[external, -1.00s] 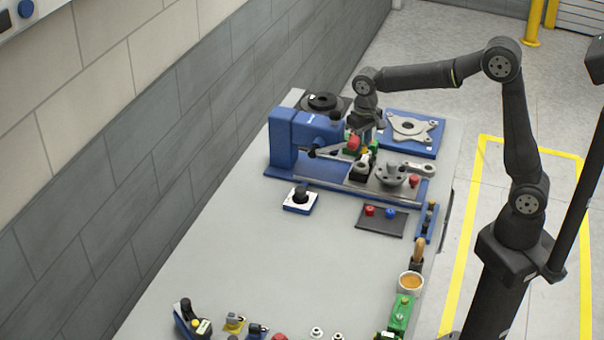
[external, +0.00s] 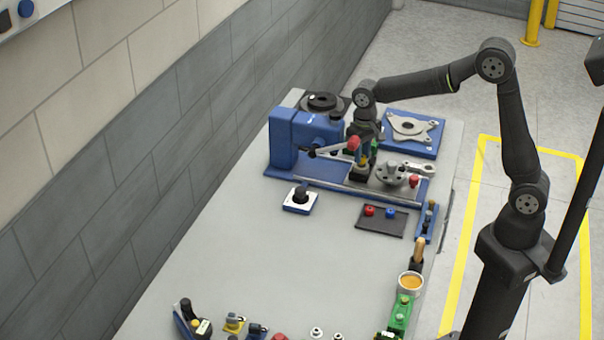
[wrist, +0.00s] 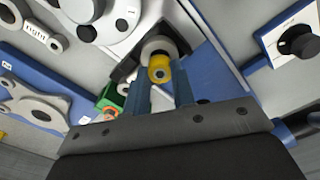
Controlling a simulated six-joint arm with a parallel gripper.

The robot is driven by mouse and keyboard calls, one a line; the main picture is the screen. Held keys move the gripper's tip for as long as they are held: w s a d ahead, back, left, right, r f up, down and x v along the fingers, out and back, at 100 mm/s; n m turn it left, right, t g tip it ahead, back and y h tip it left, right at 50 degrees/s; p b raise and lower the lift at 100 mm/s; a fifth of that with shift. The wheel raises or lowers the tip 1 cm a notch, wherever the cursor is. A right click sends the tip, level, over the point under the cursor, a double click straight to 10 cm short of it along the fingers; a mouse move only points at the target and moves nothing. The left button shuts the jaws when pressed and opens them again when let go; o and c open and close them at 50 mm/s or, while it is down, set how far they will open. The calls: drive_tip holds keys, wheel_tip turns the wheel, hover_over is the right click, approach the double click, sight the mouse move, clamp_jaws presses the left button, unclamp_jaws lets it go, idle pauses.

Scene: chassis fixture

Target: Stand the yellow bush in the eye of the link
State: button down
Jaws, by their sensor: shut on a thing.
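The yellow bush (wrist: 159,68) is between the blue fingers of my gripper (wrist: 162,84) in the wrist view, its round bore facing the camera. My gripper is shut on it. A grey round part (wrist: 157,44) lies right beside the bush over a black block (wrist: 126,66); I cannot tell whether they touch or whether this is an eye of the link. In the external view my gripper (external: 364,152) is low over the black block, with the bush (external: 362,161) a small yellow spot. A grey link with an eye (external: 428,170) lies to the right; a labelled grey link (wrist: 36,38) shows in the wrist view.
The blue press (external: 300,140) with its red-knobbed lever (external: 353,143) stands close on the left. A grey flange (external: 390,174) is just right of the block. A blue plate with a grey casting (external: 409,127) lies behind. The table's middle (external: 270,250) is clear.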

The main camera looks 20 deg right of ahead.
drive_tip(key=shift+f, duration=0.35)
drive_tip(key=shift+f, duration=0.35)
drive_tip(key=c, duration=1.5)
unclamp_jaws()
drive_tip(key=shift+r, duration=1.5)
drive_tip(key=o, duration=0.5)
drive_tip(key=shift+o, duration=0.2)
